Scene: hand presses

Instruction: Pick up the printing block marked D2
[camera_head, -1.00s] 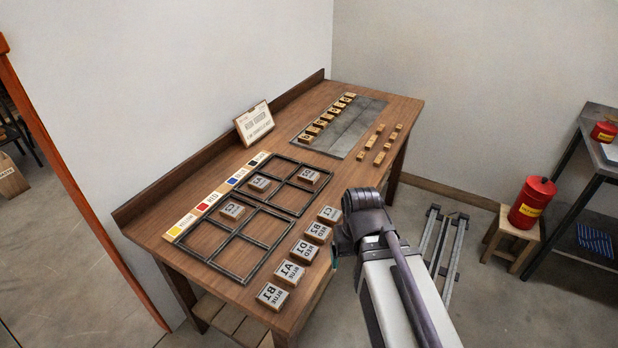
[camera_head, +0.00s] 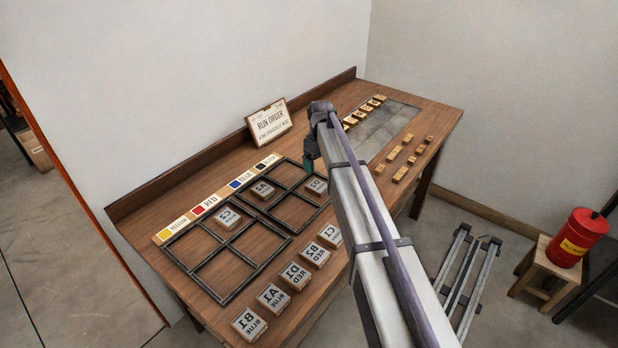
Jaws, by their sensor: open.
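The printing block D2 (camera_head: 316,185) is a small wooden block with a pale top and an upside-down mark, hard to read. It sits in the right-hand compartment of the far dark frame (camera_head: 262,229). Block A2 (camera_head: 262,189) lies in the same frame's left part, and block C2 (camera_head: 228,217) lies in the near frame (camera_head: 184,267). My gripper (camera_head: 309,168) hangs at the arm's end, just behind and above D2 in the picture. It is open and mostly hidden by my arm. No contact with D2 shows.
Several labelled blocks (camera_head: 296,275) stand in a row along the table's front edge. Colour cards (camera_head: 205,206) line the back left, with a run order sign (camera_head: 268,122) behind. A grey plate (camera_head: 392,128) with type blocks lies at right. Small wooden pieces (camera_head: 400,174) lie beside it.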

